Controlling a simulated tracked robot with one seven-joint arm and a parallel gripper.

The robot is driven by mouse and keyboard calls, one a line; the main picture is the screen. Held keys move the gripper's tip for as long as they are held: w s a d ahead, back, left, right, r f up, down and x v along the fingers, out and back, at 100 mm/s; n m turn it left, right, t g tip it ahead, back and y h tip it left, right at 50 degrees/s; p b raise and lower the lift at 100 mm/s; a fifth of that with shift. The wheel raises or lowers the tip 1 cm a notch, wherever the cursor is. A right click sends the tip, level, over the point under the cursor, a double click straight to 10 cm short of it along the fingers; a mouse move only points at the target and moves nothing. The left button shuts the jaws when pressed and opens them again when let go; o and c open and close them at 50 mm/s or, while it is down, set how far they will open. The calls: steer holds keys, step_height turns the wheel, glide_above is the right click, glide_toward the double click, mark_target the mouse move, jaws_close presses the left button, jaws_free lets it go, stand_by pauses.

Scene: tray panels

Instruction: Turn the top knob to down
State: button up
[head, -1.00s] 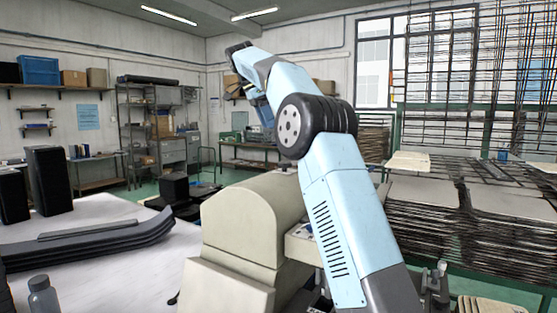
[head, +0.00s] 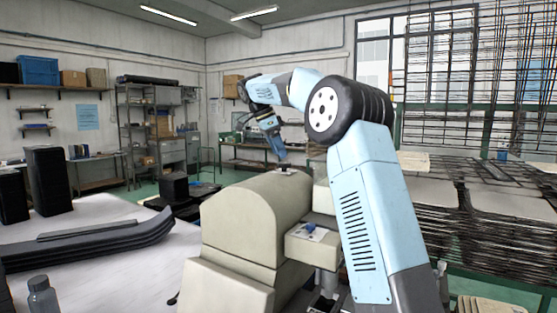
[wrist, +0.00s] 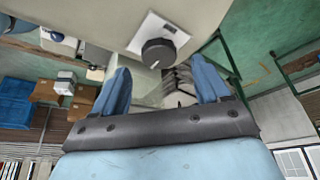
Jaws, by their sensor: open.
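The top knob (wrist: 158,53) is a dark round knob on a pale plate, mounted on the beige machine (wrist: 105,18) in the wrist view. A thin light mark shows on its face. In the head view the beige machine (head: 250,215) stands in the middle, with a small dark piece on its top just below my gripper (head: 281,157). In the wrist view my gripper (wrist: 163,88) is open, its two blue fingers apart and empty. The knob lies beyond the fingertips, between their lines, and is not touched.
A small side panel (head: 312,232) with a blue part juts from the machine's right. A white table (head: 110,260) with dark curved strips and a bottle (head: 42,295) is at left. Stacked wire racks (head: 480,215) stand at right.

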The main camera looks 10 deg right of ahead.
mark_target(283, 163)
steer(key=shift+x, duration=1.9)
steer(key=c, duration=1)
steer(key=shift+a, duration=0.25)
steer(key=shift+d, duration=0.15)
